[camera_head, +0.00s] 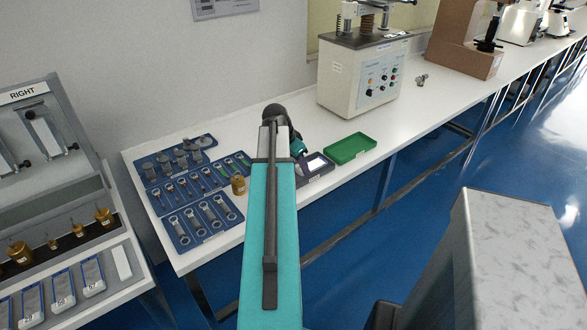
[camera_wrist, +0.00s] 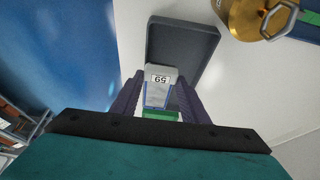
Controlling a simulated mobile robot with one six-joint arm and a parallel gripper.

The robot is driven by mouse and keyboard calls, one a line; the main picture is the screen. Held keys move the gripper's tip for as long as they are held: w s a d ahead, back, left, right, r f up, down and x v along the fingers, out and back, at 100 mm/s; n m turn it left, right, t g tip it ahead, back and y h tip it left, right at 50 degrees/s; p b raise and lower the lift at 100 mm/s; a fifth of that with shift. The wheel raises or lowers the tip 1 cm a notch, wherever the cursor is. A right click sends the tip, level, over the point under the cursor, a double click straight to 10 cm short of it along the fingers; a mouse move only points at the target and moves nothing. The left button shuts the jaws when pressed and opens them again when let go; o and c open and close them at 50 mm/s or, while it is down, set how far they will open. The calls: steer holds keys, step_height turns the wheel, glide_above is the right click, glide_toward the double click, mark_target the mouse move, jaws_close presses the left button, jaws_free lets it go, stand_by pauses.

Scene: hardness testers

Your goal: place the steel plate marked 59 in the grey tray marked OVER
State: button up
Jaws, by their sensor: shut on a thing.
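The steel plate marked 59 (camera_wrist: 158,93) is between the two dark fingers of my gripper (camera_wrist: 160,82) in the wrist view, its number upside down. My gripper is shut on it. The dark grey tray (camera_wrist: 205,32) lies beyond the plate, which covers part of it in that view. In the head view the grey tray (camera_head: 319,178) is on the bench just right of my arm, with the pale plate (camera_head: 315,163) over it. I cannot tell whether the plate touches the tray floor. The word OVER is not readable. My fingertips are not clear in the head view.
A green tray (camera_head: 350,148) is right beside the grey one. A brass weight (camera_head: 238,185) and blue tool trays (camera_head: 202,220) are to the left. A hardness tester (camera_head: 360,75) stands behind. The bench's front edge is close to the grey tray.

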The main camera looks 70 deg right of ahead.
steer(key=shift+w+d+f, duration=0.1)
steer(key=shift+w+d, duration=0.1)
steer(key=shift+w, duration=0.45)
steer(key=shift+w+d+f, duration=0.1)
steer(key=shift+w+d, duration=0.1)
steer(key=shift+w, duration=0.45)
steer(key=shift+f+p, duration=0.7)
steer(key=shift+f, duration=1)
steer(key=o, duration=1.2)
steer(key=shift+f, duration=0.1)
steer(key=shift+r, duration=0.2)
steer(key=shift+b+v, duration=0.85)
steer(key=shift+v, duration=5.1)
